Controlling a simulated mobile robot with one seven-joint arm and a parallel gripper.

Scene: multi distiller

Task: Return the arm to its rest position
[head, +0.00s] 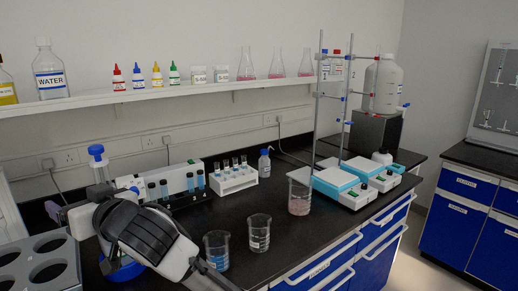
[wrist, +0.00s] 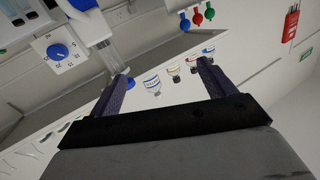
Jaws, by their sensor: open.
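My arm (head: 150,235) is at the lower left of the head view, bent over the left part of the black bench. My gripper (wrist: 163,78) shows in the wrist view with its two dark fingers wide apart. Nothing is held between the fingers.
Beakers (head: 217,250) (head: 259,233) stand just right of my arm. A test tube rack (head: 233,179) is behind. A dial device (wrist: 60,50) is close to the left finger.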

